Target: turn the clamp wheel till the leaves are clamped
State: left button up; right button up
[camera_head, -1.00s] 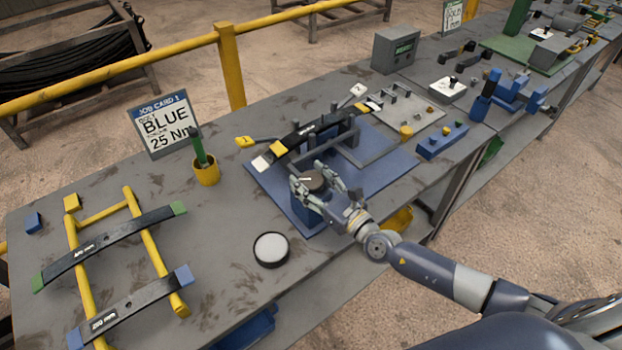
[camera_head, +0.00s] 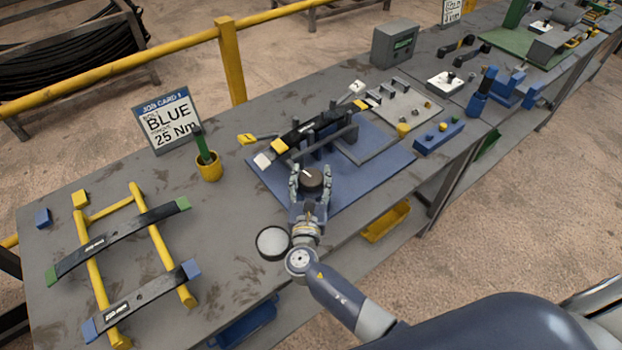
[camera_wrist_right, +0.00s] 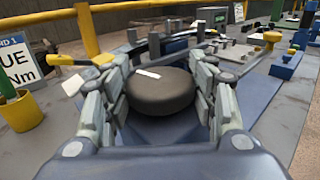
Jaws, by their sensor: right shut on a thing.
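The clamp wheel (camera_head: 312,180) is a dark round knob with a white mark, on the near side of the blue fixture plate (camera_head: 372,172). My right gripper (camera_head: 310,176) has its fingers on both sides of the wheel and is shut on it. In the right wrist view the wheel (camera_wrist_right: 160,90) sits between the finger pads, its white mark toward the upper left. The dark leaves (camera_head: 312,127) with yellow and white ends lie in the fixture behind the wheel. Whether they are pressed tight cannot be told. My left gripper is not in view.
A yellow rack (camera_head: 92,270) with two dark leaves stands at the left. A job card (camera_head: 166,122) reads BLUE 25 Nm. A yellow cup (camera_head: 208,168) and a round white-topped tin (camera_head: 272,242) stand nearby. A grey box with a display (camera_head: 396,44) is at the back.

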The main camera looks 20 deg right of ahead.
jog(key=shift+m+g+h+b, duration=0.65)
jog(key=shift+m+h, duration=0.35)
jog(key=shift+h, duration=0.4)
jog(key=o, duration=1.1)
jog(key=v, duration=1.2)
jog(key=shift+a, duration=0.1)
